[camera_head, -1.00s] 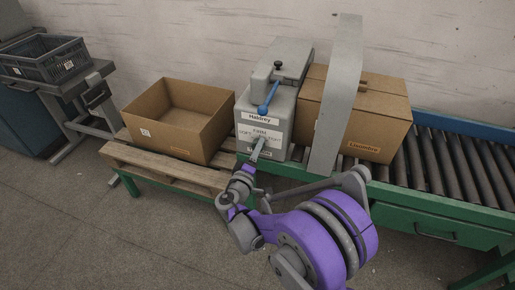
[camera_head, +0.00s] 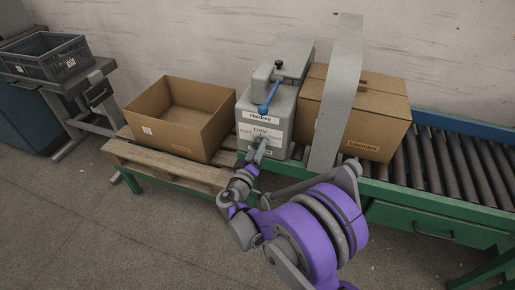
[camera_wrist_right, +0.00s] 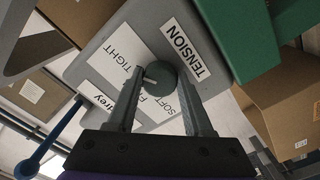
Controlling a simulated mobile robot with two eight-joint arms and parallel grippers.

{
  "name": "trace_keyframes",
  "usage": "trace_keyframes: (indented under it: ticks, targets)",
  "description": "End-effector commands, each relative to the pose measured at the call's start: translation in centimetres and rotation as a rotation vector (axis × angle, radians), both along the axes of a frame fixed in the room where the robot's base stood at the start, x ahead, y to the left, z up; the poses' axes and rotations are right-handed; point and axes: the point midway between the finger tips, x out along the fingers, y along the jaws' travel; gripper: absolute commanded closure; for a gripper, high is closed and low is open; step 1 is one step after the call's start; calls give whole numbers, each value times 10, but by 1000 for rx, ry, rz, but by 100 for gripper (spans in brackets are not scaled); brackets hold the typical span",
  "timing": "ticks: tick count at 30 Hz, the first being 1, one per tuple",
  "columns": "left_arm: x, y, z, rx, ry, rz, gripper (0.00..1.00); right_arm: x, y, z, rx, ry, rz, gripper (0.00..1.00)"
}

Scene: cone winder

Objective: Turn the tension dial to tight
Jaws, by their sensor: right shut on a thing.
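The grey winder housing (camera_head: 283,100) stands on the green-framed bench, its labelled face toward me. The dark green round tension dial (camera_wrist_right: 163,78) sits low on this face, between the TENSION label (camera_wrist_right: 186,48) and the white scale plate (camera_wrist_right: 105,75). TIGHT, SOFT and a partly hidden middle word are on the plate. A short pale mark on the dial's rim points to the left in the wrist view, between TIGHT and the middle word. My right gripper (camera_head: 259,149) is shut on the dial, one finger on each side. My left gripper is not in view.
A blue-handled lever (camera_head: 269,97) is on the housing above the dial. An open carton (camera_head: 205,133) on a pallet stands left, a closed carton (camera_head: 385,119) right behind a grey upright panel (camera_head: 337,95). Roller conveyor (camera_head: 470,170) runs right. Floor in front is clear.

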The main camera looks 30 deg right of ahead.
Motion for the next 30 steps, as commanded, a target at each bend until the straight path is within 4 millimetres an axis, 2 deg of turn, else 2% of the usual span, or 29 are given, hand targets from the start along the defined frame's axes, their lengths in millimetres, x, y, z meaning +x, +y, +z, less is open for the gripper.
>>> trace_keyframes:
  ticks: [6,7,12,23,30]
  targets:
    - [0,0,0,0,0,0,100,0,0,0,2,-1,1,100]
    - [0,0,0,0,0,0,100,0,0,0,2,-1,1,47]
    - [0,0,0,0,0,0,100,0,0,0,1,0,1,19]
    - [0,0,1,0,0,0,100,-3,5,0,1,0,2,19]
    - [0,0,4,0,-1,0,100,-30,37,0,1,1,6,19]
